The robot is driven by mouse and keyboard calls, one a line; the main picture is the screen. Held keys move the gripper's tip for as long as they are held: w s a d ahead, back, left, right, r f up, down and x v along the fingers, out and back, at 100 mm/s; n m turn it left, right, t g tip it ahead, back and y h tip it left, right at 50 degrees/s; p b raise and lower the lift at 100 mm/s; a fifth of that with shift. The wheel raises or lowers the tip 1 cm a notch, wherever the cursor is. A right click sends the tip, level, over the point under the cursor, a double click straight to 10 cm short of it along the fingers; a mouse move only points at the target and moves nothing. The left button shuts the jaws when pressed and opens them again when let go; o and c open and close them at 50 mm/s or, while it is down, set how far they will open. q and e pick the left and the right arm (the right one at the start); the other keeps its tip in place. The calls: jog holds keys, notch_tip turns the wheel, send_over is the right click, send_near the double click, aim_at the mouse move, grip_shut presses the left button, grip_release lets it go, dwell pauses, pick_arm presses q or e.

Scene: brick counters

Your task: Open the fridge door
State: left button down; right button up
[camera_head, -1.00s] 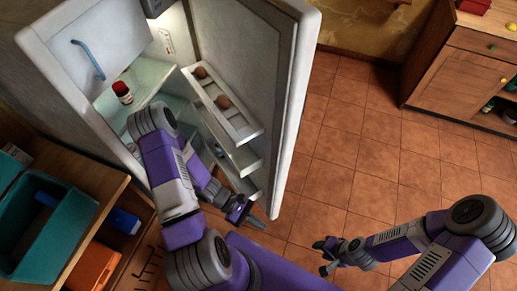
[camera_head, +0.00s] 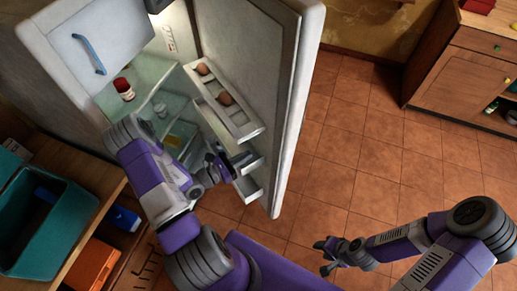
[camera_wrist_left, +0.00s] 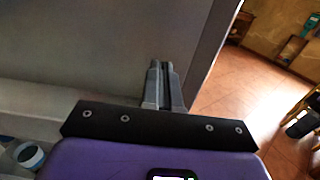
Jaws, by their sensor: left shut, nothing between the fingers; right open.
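The white fridge (camera_head: 60,65) stands at the left in the head view. Its door (camera_head: 262,70) is wide open, swung out to the right, with its inner side and door shelves (camera_head: 222,105) showing. My left gripper (camera_head: 224,168) is shut and empty beside the lower door shelves, on the inner side of the door. In the left wrist view its closed fingers (camera_wrist_left: 163,82) point at the grey inner door panel (camera_wrist_left: 90,45), close to the door's free edge; I cannot tell whether they touch. My right gripper (camera_head: 326,257) is open and empty above the floor, apart from the fridge.
A wooden counter with a teal bin (camera_head: 45,225) stands at the left. A wooden cabinet (camera_head: 465,75) is at the right. The tiled floor between is clear.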

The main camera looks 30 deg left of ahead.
aim_at(266, 145)
pick_arm(q)
jog(key=x, duration=0.6)
jog(key=shift+w+d, duration=0.1)
jog(key=shift+w, duration=0.05)
pick_arm(e)
jog(key=shift+f, duration=0.3)
